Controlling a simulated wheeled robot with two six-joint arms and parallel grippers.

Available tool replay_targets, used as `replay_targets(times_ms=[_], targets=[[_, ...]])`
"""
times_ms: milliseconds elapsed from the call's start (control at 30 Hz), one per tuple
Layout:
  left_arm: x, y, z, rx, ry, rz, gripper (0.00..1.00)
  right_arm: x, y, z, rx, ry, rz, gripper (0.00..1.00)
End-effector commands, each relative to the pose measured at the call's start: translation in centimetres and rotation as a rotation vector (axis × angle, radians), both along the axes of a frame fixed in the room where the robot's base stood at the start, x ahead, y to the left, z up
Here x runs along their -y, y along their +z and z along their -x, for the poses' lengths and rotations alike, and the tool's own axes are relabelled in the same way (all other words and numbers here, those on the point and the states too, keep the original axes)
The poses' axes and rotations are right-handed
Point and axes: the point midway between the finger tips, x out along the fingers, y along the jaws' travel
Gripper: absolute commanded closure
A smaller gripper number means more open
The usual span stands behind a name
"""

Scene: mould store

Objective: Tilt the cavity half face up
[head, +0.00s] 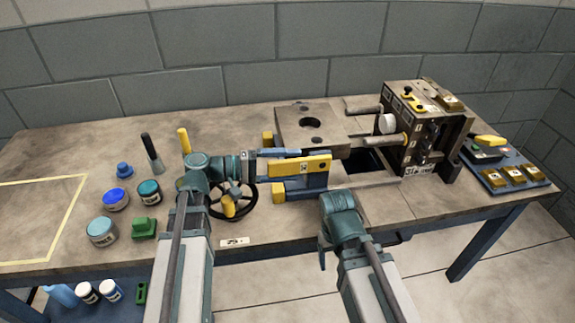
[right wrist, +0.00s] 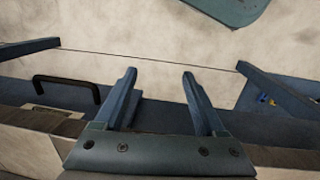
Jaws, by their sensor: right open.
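The grey cavity half (head: 290,121) sits on the tilting stand in the head view, with a dark round hole in its broad upper face. A blue part with a yellow bar (head: 313,165) is in front of it. My left gripper (head: 284,154) reaches to the left end of this bar, below the plate. Its jaws are too small to read, and I cannot tell whether they touch. A black handwheel (head: 250,205) with a yellow knob is partly hidden behind my left arm. My right gripper (head: 323,250) hangs at the bench's front edge; the right wrist view shows it open and empty (right wrist: 160,75).
The other mould half (head: 423,150) stands upright at right, with guide pins and a white round core pointing left. A dark opening (head: 366,160) lies between. Jars (head: 102,232) and tools stand at left. A blue tray (head: 508,171) is at far right. The yellow-taped area (head: 30,220) is clear.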

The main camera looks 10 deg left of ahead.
Motion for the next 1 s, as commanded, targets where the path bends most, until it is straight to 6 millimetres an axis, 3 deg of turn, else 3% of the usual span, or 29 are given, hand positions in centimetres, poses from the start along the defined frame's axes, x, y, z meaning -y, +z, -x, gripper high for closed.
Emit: replay_targets(times_ms=[267, 700, 1000], targets=[[-1.0, 0.2, 0.2, 0.001, 0.005, 0.002, 0.1, 0.0, 0.2, 0.0, 0.0, 0.0, 0.0, 0.28], [-9.5, 1.1, 2.8, 0.0, 0.005, 0.001, 0.1, 0.0, 1.0, 0.0, 0.0, 0.0, 0.0, 0.28], [-12.7, 1.3, 4.0, 0.0, 0.002, 0.001, 0.1, 0.0, 1.3, 0.0, 0.0, 0.0, 0.0, 0.28]])
